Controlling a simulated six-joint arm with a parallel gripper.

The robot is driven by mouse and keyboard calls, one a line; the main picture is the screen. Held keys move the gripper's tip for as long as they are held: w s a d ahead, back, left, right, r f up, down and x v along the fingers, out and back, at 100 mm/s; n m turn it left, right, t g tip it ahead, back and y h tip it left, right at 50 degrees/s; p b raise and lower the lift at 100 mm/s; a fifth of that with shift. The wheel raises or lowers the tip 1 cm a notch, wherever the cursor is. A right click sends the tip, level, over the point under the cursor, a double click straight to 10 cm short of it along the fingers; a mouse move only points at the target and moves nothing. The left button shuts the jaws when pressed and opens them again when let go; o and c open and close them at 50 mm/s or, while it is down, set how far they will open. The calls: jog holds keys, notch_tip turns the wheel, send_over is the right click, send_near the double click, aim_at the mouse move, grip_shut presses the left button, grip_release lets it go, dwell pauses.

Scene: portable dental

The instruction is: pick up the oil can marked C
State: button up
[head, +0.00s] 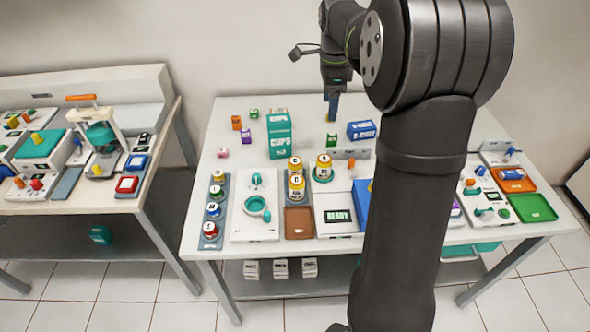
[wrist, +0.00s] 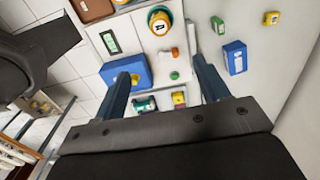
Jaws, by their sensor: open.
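Yellow-bodied cans with white lettered lids stand in the middle of the table: a back one (head: 295,164), a front one (head: 296,187) and one to the right (head: 323,168). The letters are too small to read surely, so I cannot tell which is marked C. One yellow can with a lettered lid (wrist: 160,21) shows at the top of the wrist view. My gripper (head: 332,112) hangs above the back of the table, behind the cans, pointing down. In the wrist view my gripper (wrist: 160,65) is open, with nothing held between its fingers.
A rack (head: 204,243) of small lettered jars stands left. A teal box (head: 279,135) and a blue box (head: 361,130) stand at the back. A device reading READY (head: 336,214) and a brown tray (head: 299,222) are in front. My arm hides part of the table.

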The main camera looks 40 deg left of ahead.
jog(key=n, duration=2.7)
send_over(295, 161)
notch_tip(295, 161, down, 5)
notch_tip(295, 161, down, 12)
jog(key=shift+s+r, duration=0.1)
jog(key=shift+w+f, duration=0.2)
jog(key=shift+f, duration=2.75)
jog(key=shift+c, duration=0.5)
jog(key=c, duration=1)
